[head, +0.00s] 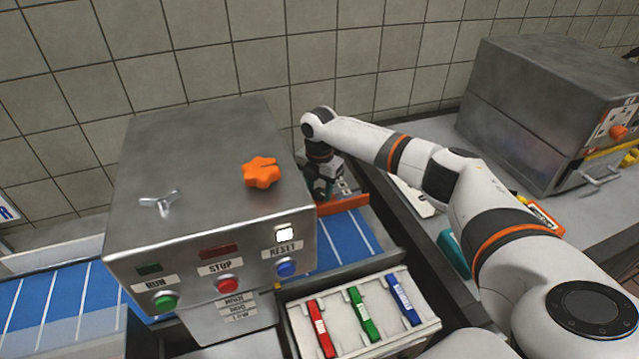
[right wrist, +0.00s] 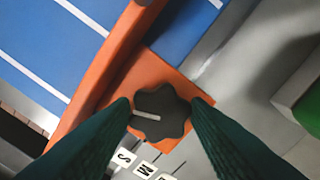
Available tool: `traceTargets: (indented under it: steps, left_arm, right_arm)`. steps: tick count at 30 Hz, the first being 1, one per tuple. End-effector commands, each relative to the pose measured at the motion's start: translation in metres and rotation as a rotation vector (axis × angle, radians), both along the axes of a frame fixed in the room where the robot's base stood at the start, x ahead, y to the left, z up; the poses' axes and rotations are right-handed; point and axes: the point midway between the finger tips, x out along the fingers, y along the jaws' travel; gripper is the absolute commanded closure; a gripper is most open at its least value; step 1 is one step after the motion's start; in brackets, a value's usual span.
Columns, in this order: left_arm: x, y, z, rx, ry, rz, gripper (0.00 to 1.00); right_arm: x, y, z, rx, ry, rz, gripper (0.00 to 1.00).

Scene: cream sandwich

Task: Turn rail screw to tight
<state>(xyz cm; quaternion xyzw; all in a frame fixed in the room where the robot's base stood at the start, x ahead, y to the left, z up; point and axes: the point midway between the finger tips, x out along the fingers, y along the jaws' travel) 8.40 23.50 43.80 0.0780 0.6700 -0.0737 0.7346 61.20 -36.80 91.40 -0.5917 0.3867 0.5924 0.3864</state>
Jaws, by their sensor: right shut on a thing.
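The rail screw (right wrist: 160,113) is a dark lobed knob with a white pointer line, seated on an orange block in the right wrist view. My right gripper (right wrist: 160,108) has its two dark green fingers on either side of the knob, shut on it. The pointer line lies nearly level, slightly tilted. In the head view my right gripper (head: 322,188) is at the right side of the metal machine, by the orange rail (head: 343,204); the knob is hidden there. My left gripper is not in view.
The metal machine (head: 200,185) carries an orange star knob (head: 261,172), a silver three-armed knob (head: 160,202) and RUN, STOP and RESET buttons. A blue belt (head: 345,240) passes through it. A white tray (head: 385,335) holds red, green and blue sticks. Another metal machine (head: 540,110) stands at right.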

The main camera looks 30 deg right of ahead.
Motion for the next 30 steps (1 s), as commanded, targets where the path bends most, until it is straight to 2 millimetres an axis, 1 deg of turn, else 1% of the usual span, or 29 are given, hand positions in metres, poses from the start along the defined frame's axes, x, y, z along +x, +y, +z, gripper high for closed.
traceTargets:
  steps: [1,9,18,30]
  left_arm:
    - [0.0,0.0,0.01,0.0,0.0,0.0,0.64]
    - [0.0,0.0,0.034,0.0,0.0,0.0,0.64]
    - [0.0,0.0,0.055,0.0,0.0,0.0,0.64]
    - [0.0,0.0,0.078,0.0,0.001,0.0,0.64]
  right_arm:
    - [0.0,0.0,0.005,0.001,0.002,-0.04,0.8]
    - [0.001,0.001,0.004,0.001,0.002,-0.293,0.8]
    - [0.002,0.0,0.004,0.0,0.001,-0.579,0.8]
    - [0.004,0.0,0.003,-0.001,0.001,-0.959,0.8]
